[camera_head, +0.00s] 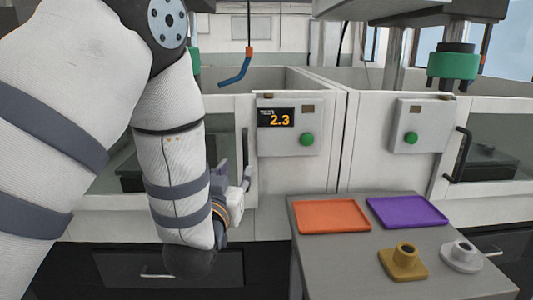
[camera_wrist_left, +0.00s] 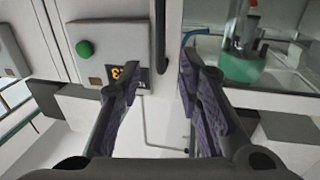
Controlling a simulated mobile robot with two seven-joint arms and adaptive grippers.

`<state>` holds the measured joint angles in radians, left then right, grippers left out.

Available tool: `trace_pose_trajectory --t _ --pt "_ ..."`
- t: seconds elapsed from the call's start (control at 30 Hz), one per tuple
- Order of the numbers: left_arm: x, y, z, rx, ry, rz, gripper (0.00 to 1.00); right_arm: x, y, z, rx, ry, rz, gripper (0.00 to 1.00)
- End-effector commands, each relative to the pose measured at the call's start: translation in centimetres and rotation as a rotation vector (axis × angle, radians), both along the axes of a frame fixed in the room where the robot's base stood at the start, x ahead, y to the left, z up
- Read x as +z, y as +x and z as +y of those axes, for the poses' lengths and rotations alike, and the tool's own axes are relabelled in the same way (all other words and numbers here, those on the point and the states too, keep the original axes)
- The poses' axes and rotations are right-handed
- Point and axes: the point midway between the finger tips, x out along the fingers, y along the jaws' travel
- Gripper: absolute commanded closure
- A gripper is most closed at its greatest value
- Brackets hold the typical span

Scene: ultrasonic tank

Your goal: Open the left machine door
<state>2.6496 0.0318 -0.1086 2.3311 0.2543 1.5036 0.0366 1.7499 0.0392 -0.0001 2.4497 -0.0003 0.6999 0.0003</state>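The left machine's door (camera_head: 226,112) has a white frame and a clear pane, and it looks shut. Its dark upright handle (camera_head: 245,150) is near the door's right edge in the head view. In the wrist view the handle (camera_wrist_left: 160,38) shows between the two fingertips, just beyond them; I cannot tell whether they touch it. My left gripper (camera_head: 234,178) is low beside the handle, partly hidden by my arm. In the wrist view the gripper (camera_wrist_left: 159,72) is open and empty. My right gripper is not in view.
A control panel (camera_head: 290,140) with a green button is right of the handle. A grey table (camera_head: 345,258) stands in front, bearing an orange tray (camera_head: 332,217), a purple tray (camera_head: 407,211) and two small fixtures. Another machine's door handle (camera_head: 461,155) is at right.

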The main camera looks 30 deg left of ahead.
Motion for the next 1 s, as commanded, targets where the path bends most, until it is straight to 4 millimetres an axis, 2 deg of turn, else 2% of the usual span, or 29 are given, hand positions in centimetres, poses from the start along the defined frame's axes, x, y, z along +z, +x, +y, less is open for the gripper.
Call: trace_pose_trajectory --t 0.2,0.4,0.57,0.8,0.83,0.93,0.97,1.0 --pt "-0.5 5.1 1.9 0.001 0.0 0.004 0.68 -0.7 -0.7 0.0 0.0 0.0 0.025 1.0" --pt "-0.5 9.0 3.3 -0.001 0.0 0.008 0.68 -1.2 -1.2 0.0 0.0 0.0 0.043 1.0" --pt "-0.3 10.3 3.8 -0.001 0.0 0.006 0.68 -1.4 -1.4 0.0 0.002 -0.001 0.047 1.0" --pt "-0.2 10.4 3.9 -0.001 0.0 0.006 0.68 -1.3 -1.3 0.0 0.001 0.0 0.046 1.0" --pt "-0.2 10.4 3.9 -0.001 0.0 0.006 0.72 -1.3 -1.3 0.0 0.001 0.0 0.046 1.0" --pt "-0.2 10.4 3.8 -0.001 0.0 0.006 0.95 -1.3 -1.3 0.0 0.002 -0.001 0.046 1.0" --pt "-0.2 10.4 3.8 -0.001 0.0 0.006 1.0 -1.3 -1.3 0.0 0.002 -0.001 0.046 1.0" --pt "-0.2 10.4 3.8 -0.001 0.0 0.006 1.0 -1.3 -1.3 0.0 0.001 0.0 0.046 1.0"
